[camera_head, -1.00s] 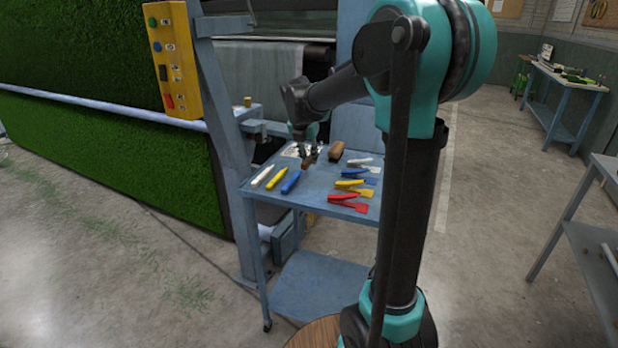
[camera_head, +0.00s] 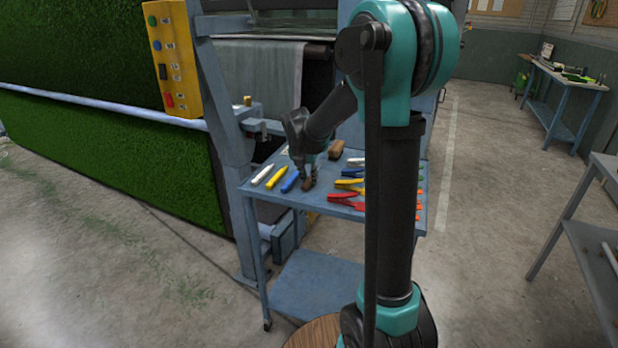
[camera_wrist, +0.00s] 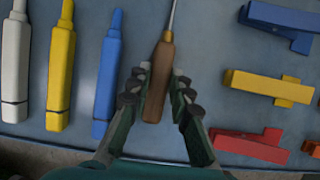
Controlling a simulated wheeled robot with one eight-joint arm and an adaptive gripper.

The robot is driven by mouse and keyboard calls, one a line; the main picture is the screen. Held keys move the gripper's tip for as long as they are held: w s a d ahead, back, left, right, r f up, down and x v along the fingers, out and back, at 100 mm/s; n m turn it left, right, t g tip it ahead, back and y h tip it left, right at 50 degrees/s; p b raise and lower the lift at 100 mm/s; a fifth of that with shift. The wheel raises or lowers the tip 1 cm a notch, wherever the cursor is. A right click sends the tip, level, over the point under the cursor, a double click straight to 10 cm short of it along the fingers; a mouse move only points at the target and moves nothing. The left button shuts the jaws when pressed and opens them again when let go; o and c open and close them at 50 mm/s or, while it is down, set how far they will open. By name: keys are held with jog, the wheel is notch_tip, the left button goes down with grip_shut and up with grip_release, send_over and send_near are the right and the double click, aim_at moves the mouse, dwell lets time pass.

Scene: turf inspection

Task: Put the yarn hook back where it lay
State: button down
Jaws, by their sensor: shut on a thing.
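The yarn hook (camera_wrist: 158,75) has a brown wooden handle and a thin metal shank. In the wrist view its handle lies between the two fingers of my gripper (camera_wrist: 160,88), with the shank pointing to the top edge. The gripper is shut on the handle. In the head view my gripper (camera_head: 308,177) is low over the blue cart top (camera_head: 263,194), right of the blue tool. The brown handle of the hook (camera_head: 307,185) shows under it. I cannot tell whether the hook touches the cart top.
White (camera_wrist: 16,70), yellow (camera_wrist: 61,75) and blue (camera_wrist: 108,75) tools lie left of the hook. Blue (camera_wrist: 280,18), yellow (camera_wrist: 268,86) and red (camera_wrist: 250,146) clip-like pieces lie right. A brown block (camera_head: 336,150) sits at the cart's back. The yellow button box (camera_head: 172,60) stands left.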

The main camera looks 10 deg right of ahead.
jog(key=c, duration=1.4)
grip_release()
jog(key=v, duration=1.2)
jog(key=shift+w, duration=0.1)
